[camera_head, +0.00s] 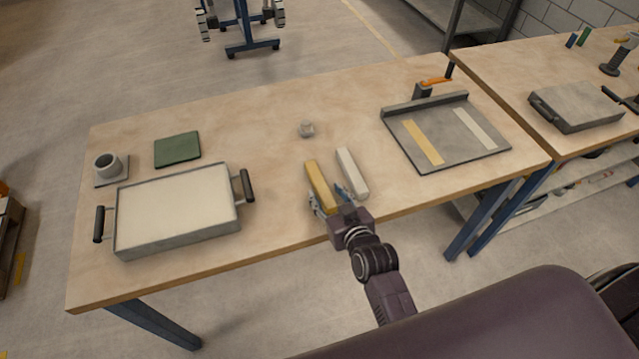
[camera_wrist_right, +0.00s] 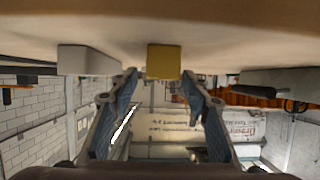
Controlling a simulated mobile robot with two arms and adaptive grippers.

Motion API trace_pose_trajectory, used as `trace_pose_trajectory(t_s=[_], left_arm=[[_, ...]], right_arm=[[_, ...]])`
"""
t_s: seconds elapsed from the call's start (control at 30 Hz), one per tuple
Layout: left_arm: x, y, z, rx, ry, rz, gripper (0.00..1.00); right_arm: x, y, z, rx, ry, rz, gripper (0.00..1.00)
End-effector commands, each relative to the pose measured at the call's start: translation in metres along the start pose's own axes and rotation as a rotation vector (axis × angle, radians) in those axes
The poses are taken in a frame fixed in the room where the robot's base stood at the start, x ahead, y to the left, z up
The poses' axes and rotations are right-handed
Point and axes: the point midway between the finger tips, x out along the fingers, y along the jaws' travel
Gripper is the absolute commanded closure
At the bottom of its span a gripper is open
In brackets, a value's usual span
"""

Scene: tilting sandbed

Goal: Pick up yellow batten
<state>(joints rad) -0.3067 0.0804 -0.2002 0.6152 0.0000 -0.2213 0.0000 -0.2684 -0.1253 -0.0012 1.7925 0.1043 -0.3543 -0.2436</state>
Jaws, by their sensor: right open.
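The yellow batten (camera_head: 318,183) lies on the wooden table near its front edge, pointing away from me. A white batten (camera_head: 351,172) lies beside it on the right. My right gripper (camera_head: 329,195) is open at the near end of the yellow batten, with one finger on each side. In the right wrist view, the yellow batten's end face (camera_wrist_right: 164,62) shows between the two open fingers (camera_wrist_right: 160,82), close to the tabletop. The white batten (camera_wrist_right: 88,60) is outside the fingers there. I cannot tell whether either finger touches the yellow batten. My left gripper is not in view.
A sand-filled tray (camera_head: 122,245) with black handles stands left. A green pad (camera_head: 177,149), a grey cup (camera_head: 107,166) and a small grey piece (camera_head: 306,129) lie farther back. A grey board (camera_head: 451,156) with yellow and white strips stands right. The table middle is mostly clear.

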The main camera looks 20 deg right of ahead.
Motion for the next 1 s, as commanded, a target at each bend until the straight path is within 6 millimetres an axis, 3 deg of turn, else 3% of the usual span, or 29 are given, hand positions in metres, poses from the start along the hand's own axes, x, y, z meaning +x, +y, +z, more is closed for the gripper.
trace_pose_trajectory(t_s=[0.17,0.4,0.7,1.0], left_arm=[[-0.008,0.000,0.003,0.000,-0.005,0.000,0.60],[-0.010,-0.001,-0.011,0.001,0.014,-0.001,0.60],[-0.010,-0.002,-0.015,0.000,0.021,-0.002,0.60],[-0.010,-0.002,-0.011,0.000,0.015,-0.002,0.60]], right_arm=[[0.021,-0.002,-0.007,0.000,0.002,0.000,0.56],[0.047,-0.001,-0.006,0.000,0.001,0.000,0.56],[0.050,-0.001,-0.005,-0.001,0.000,0.000,0.56],[0.050,-0.001,-0.005,-0.001,0.000,0.000,0.90]])
